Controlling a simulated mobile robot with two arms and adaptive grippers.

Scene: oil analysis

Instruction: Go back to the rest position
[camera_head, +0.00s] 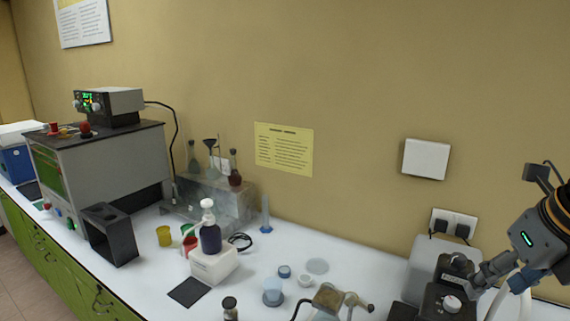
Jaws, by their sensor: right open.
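My right gripper (474,282) is at the lower right. It is over the dark device with a round white knob (452,304), close to its top. Whether it touches the device cannot be told from this angle. The fingers look open and nothing shows held between them. My left gripper is not in view.
A wall socket (453,223) is behind the right device.

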